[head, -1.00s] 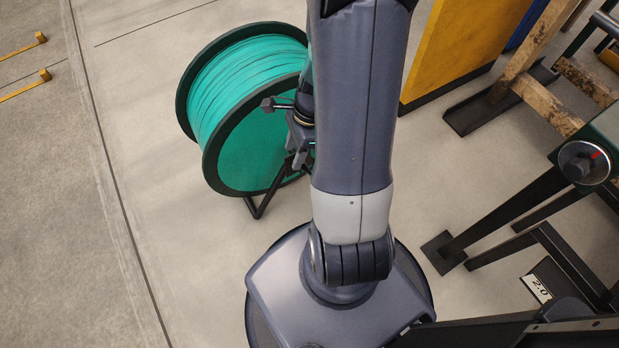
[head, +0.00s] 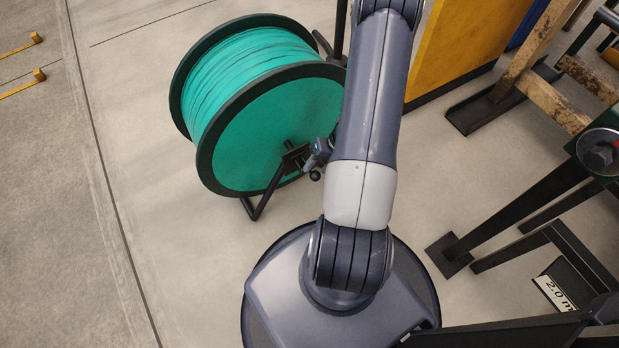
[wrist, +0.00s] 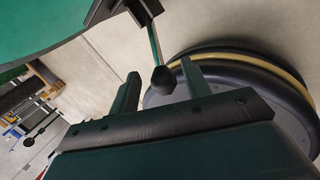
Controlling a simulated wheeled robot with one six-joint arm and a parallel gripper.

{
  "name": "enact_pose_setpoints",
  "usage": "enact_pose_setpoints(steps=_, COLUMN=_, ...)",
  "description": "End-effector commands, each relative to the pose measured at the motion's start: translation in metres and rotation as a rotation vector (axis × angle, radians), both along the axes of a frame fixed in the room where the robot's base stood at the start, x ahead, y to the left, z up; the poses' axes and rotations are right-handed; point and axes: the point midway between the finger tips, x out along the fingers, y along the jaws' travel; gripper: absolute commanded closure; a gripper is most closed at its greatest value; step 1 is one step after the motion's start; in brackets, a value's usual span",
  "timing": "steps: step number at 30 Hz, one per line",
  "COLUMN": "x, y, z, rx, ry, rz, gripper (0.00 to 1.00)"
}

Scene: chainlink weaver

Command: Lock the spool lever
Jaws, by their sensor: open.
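The spool (head: 265,140), wound with teal wire between dark-rimmed teal discs, stands on a black frame at the upper left of centre in the head view. Its lever ends in a dark ball knob (head: 315,174) near the hub, just left of my forearm. In the wrist view the lever is a thin rod (wrist: 155,45) coming down from a black bracket to the knob (wrist: 163,78). My gripper (wrist: 160,68) is open, with one finger on each side of the knob in this picture. I cannot tell whether a finger touches it. In the head view my forearm hides most of the gripper.
A yellow panel (head: 460,45) stands behind my arm. A black-legged machine with a grey knob (head: 598,150) and wooden beams (head: 570,110) are at the right. Yellow floor bars (head: 22,84) lie at the far left. The concrete floor left of the spool is clear.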

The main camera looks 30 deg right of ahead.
Motion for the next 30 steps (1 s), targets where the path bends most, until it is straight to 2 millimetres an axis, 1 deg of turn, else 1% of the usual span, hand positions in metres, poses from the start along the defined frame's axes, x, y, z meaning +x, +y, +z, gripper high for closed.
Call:
enact_pose_setpoints(steps=1, x=0.001, y=0.005, z=-0.015, rx=0.001, ry=0.002, rz=0.002, gripper=0.54)
enact_pose_setpoints(steps=3, x=0.004, y=0.011, z=-0.026, rx=0.002, ry=0.002, rz=0.004, gripper=0.54)
enact_pose_setpoints(steps=6, x=0.007, y=0.017, z=-0.039, rx=-0.001, ry=0.001, rz=0.004, gripper=0.54)
enact_pose_setpoints(steps=9, x=0.009, y=0.022, z=-0.048, rx=0.0, ry=0.001, rz=0.003, gripper=0.54)
enact_pose_setpoints(steps=14, x=0.011, y=0.025, z=-0.053, rx=-0.001, ry=0.0, rz=0.003, gripper=0.54)
enact_pose_setpoints(steps=21, x=0.011, y=0.025, z=-0.053, rx=-0.001, ry=-0.001, rz=0.003, gripper=0.54)
enact_pose_setpoints(steps=23, x=0.011, y=0.025, z=-0.053, rx=-0.001, ry=-0.001, rz=0.003, gripper=0.58)
enact_pose_setpoints(steps=30, x=0.011, y=0.025, z=-0.053, rx=-0.001, ry=-0.001, rz=0.003, gripper=0.77)
